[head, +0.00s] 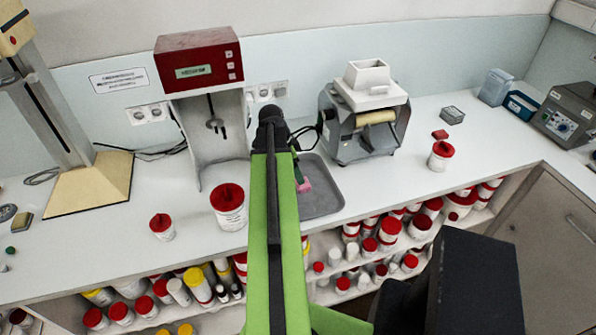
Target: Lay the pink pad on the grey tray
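The grey tray (325,199) lies on the white bench, partly hidden on its left by my green arm. A small pink pad (304,185) shows just right of the arm, over the tray's left part in the picture. I cannot tell whether it touches the tray or hangs above it. My gripper (298,172) is mostly hidden behind the arm. Only a small part shows, right at the pad's upper end. Its fingers cannot be made out, so whether it grips the pad is unclear.
A roller mill (366,115) stands behind and right of the tray. A red-topped mixer (200,62) stands at the left. The bench right of the tray is mostly clear.

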